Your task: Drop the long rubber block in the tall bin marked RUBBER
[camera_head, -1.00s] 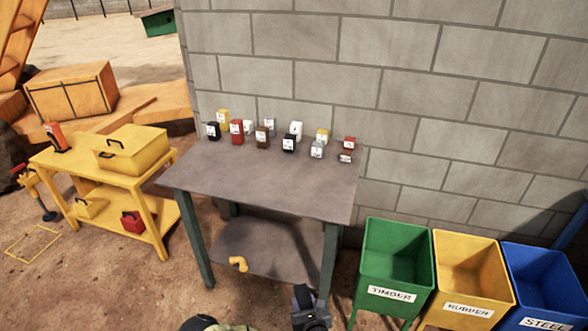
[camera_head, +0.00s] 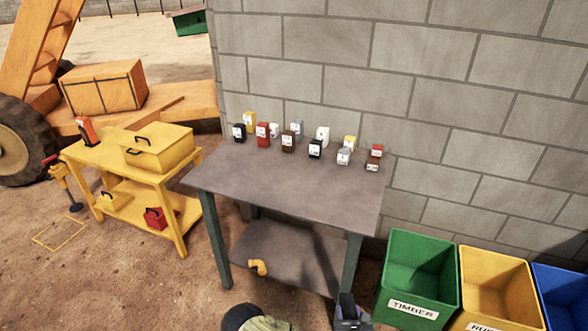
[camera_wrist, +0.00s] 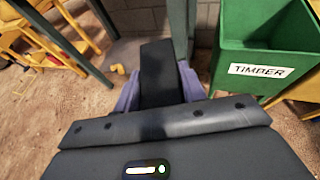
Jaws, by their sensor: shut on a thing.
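My gripper (camera_wrist: 160,90) is shut on a long black block (camera_wrist: 159,68), which stands out lengthwise between its two purple fingers. In the head view my gripper (camera_head: 350,320) is at the bottom edge, in front of the grey table and left of the green bin; the block there is small and dark. The tall yellow bin (camera_head: 497,282) is at the lower right, between the green and blue bins. Its label is cut by the bottom edge, with only "RU" readable.
The green TIMBER bin (camera_head: 422,270) is just right of my gripper, and a blue bin (camera_head: 565,295) is cut at the right edge. The grey table (camera_head: 290,185) carries several small labelled blocks. A yellow pipe elbow (camera_head: 258,267) lies on its lower shelf. A yellow bench (camera_head: 130,170) stands left.

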